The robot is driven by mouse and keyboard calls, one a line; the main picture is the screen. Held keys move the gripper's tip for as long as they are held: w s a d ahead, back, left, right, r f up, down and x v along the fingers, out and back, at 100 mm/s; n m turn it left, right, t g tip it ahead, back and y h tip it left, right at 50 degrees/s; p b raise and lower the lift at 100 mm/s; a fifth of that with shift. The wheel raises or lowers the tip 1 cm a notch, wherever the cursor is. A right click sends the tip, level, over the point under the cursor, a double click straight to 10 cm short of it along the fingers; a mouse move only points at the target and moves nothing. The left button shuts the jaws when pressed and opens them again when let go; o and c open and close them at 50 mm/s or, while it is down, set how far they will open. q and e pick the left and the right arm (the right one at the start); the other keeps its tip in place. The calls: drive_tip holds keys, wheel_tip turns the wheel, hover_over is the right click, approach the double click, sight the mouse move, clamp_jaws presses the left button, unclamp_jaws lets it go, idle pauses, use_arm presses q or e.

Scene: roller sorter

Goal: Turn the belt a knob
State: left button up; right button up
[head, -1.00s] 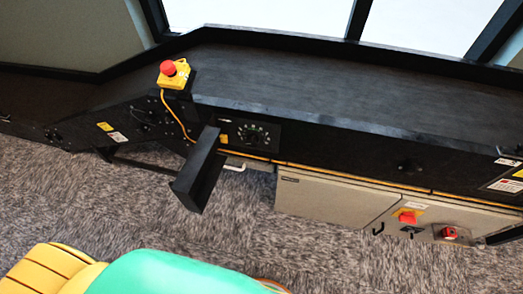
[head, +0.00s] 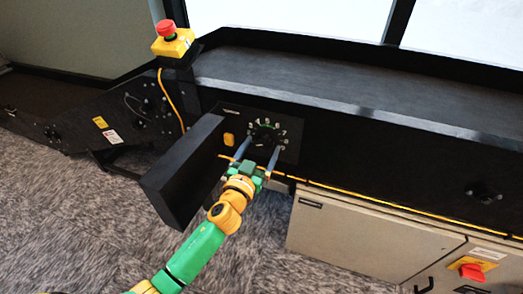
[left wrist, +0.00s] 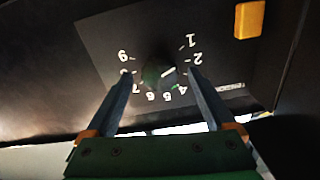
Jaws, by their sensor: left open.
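The belt knob (head: 265,134) is a dark round dial on a black panel on the conveyor's side, ringed by white numbers. In the left wrist view the knob (left wrist: 158,73) shows upside down, with a pale pointer line toward the 2 to 3 side. My left gripper (head: 258,154) reaches up to the panel, open, its two grey fingers on either side of the knob. In the left wrist view the fingertips (left wrist: 161,74) flank the knob with gaps on both sides. I cannot tell how close the tips are to the panel. My right gripper is not in view.
A black box-shaped part (head: 182,170) juts out just left of the panel, close to my left arm. A red emergency button on a yellow box (head: 172,40) stands above it. A yellow piece (head: 228,139) sits left of the knob. Grey cabinets (head: 365,236) are below right.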

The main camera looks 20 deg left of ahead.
use_arm(q)
drive_tip(key=shift+w, duration=0.25)
drive_tip(key=c, duration=1.4)
drive_tip(key=shift+m, duration=0.3)
drive_tip(key=m, duration=0.3)
drive_tip(key=shift+m, duration=0.3)
drive_tip(key=m+p, duration=0.1)
drive_tip(key=m, duration=0.2)
drive_tip(key=shift+m, duration=0.3)
drive_tip(key=m, duration=0.4)
drive_tip(key=shift+m, duration=0.3)
drive_tip(key=shift+m+p, duration=0.3)
drive_tip(key=shift+m, duration=1.6)
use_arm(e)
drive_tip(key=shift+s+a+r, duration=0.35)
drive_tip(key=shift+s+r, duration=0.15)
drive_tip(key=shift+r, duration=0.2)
